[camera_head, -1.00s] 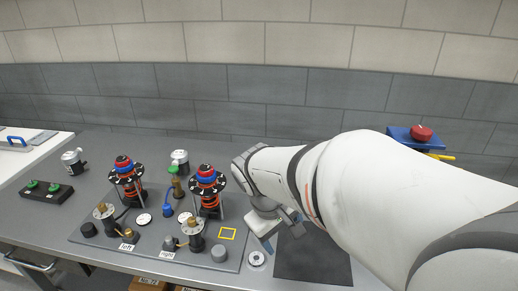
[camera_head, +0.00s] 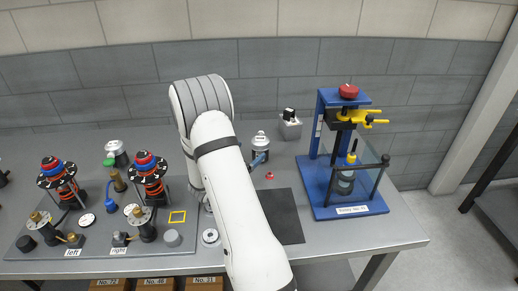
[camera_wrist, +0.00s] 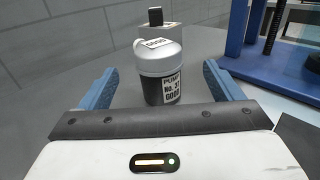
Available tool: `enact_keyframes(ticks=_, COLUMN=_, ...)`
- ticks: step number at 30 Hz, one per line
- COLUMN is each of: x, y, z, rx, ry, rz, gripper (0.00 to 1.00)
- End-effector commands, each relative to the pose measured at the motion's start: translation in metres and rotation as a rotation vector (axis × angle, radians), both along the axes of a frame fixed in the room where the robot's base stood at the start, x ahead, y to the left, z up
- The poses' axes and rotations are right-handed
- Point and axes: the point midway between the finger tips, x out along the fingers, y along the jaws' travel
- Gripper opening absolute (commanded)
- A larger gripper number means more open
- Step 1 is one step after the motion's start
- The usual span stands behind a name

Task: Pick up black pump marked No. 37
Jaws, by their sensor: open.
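A pump with a silver top and black body (camera_wrist: 162,75) stands upright on the bench in the wrist view. Its white label reads "PUMP No. 37 GOOD", and a tag lies on its top. It also shows in the head view (camera_head: 260,142), behind the black mat. My gripper (camera_wrist: 161,68) is open, with one blue finger to each side of the pump and a gap on both sides. In the head view my arm hides most of my gripper; one blue finger shows beside the pump.
A small grey block with a black part (camera_head: 290,126) stands just behind the pump. A blue press stand (camera_head: 345,200) is to the right. A small red part (camera_head: 270,176) and a black mat (camera_head: 284,222) lie in front. A fixture plate (camera_head: 190,240) with several parts is left.

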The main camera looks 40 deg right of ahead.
Motion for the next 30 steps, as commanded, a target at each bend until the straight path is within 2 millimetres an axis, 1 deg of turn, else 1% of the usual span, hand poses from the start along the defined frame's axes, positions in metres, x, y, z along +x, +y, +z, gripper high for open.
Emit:
enact_keyframes(ticks=8, x=0.01, y=-0.027, z=-0.001, rx=-0.006, ry=0.007, rz=0.01, gripper=0.86)
enact_keyframes(ticks=15, x=0.02, y=-0.06, z=-0.004, rx=-0.006, ry=0.006, rz=0.009, gripper=0.86)
enact_keyframes(ticks=18, x=0.023, y=-0.07, z=-0.005, rx=-0.006, ry=0.005, rz=0.009, gripper=0.86)
enact_keyframes(ticks=26, x=0.025, y=-0.072, z=-0.006, rx=-0.005, ry=0.006, rz=0.012, gripper=0.86)
enact_keyframes(ticks=30, x=0.025, y=-0.072, z=-0.006, rx=-0.005, ry=0.006, rz=0.012, gripper=0.76)
